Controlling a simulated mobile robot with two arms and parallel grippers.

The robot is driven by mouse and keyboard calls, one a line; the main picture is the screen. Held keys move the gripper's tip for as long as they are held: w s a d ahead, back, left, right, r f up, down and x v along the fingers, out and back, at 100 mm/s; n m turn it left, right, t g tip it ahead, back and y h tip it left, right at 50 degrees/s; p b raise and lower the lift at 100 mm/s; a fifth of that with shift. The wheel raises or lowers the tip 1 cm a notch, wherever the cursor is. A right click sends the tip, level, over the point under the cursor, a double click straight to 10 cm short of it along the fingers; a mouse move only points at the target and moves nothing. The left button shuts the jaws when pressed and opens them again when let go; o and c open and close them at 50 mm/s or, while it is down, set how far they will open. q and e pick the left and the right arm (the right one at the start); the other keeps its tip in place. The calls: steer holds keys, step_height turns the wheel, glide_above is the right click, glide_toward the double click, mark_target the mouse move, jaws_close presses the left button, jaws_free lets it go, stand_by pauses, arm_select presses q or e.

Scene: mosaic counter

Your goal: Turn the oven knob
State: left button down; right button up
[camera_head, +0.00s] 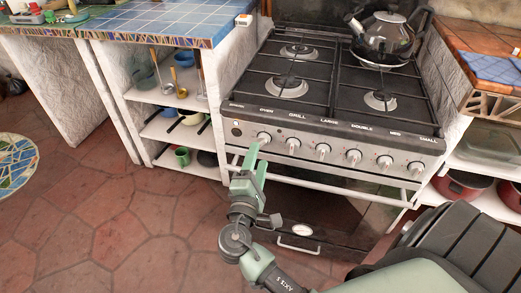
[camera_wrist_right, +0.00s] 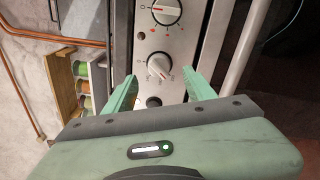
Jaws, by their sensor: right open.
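The stove's front panel carries a row of several silver knobs; the leftmost knob (camera_head: 264,138) has my right gripper (camera_head: 257,162) right in front of it. In the right wrist view this white-faced knob (camera_wrist_right: 158,65) sits just beyond and between the two green fingertips of my right gripper (camera_wrist_right: 160,82). The fingers are open, and a gap shows on each side of the knob. A second knob (camera_wrist_right: 166,10) with a red mark is above it. My left gripper is not in view.
A black kettle (camera_head: 383,37) stands on the back right burner. A white rail (camera_head: 330,182) runs below the knobs. Shelves with ladles and bowls (camera_head: 183,116) stand left of the stove; red pots (camera_head: 460,187) are at right.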

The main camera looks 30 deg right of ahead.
steer(key=v, duration=0.3)
jaws_close()
steer(key=shift+w, duration=0.1)
stand_by(1.7)
